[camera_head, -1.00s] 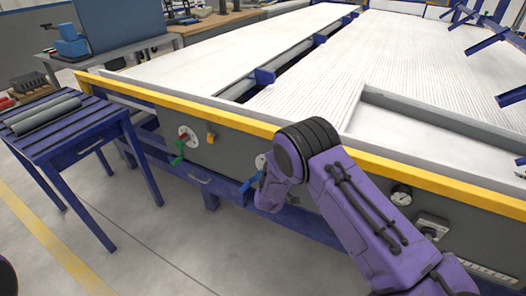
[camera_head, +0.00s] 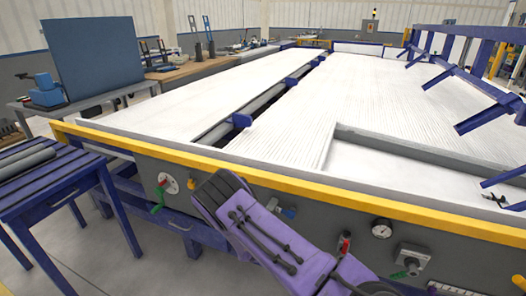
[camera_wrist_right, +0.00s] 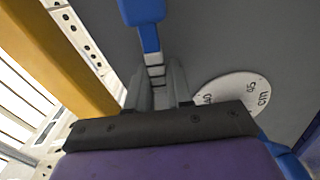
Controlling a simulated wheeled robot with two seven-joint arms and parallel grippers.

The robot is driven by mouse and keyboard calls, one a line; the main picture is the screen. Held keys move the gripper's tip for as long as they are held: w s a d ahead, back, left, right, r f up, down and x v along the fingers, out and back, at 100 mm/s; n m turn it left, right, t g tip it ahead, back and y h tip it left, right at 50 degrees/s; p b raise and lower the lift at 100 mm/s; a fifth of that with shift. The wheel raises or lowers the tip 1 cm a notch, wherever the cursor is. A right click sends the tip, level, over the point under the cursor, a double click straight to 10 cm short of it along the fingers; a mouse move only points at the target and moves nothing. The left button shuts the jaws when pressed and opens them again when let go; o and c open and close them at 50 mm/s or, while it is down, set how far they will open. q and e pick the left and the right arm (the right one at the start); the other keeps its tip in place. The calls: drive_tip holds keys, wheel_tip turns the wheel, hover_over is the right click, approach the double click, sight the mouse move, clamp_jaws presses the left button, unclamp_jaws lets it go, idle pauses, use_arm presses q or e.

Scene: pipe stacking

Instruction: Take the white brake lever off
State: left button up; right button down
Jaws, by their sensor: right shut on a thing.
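My right gripper shows in the right wrist view (camera_wrist_right: 157,82), with its two grey fingers closed around a narrow stem of pale grey and white segments. A blue handle (camera_wrist_right: 143,15) continues from that stem toward the top of the picture. A white dial plate with printed marks (camera_wrist_right: 235,92) is just right of the fingers. In the head view my purple right arm reaches the grey front panel and hides the fingers. I cannot make out a separate white brake lever. My left gripper is out of view.
The grey panel (camera_head: 330,218) runs under a yellow rail (camera_head: 300,187). It also carries a green lever (camera_head: 157,200), a red-handled part (camera_head: 345,242) and a gauge (camera_head: 381,229). A blue slatted table (camera_head: 60,185) with grey pipes stands at left.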

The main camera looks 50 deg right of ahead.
drive_tip(key=shift+s+f, duration=0.2)
drive_tip(key=shift+s, duration=0.05)
drive_tip(key=c, duration=1.1)
unclamp_jaws()
drive_tip(key=shift+w+r, duration=0.1)
drive_tip(key=v, duration=1)
drive_tip(key=shift+a, duration=0.25)
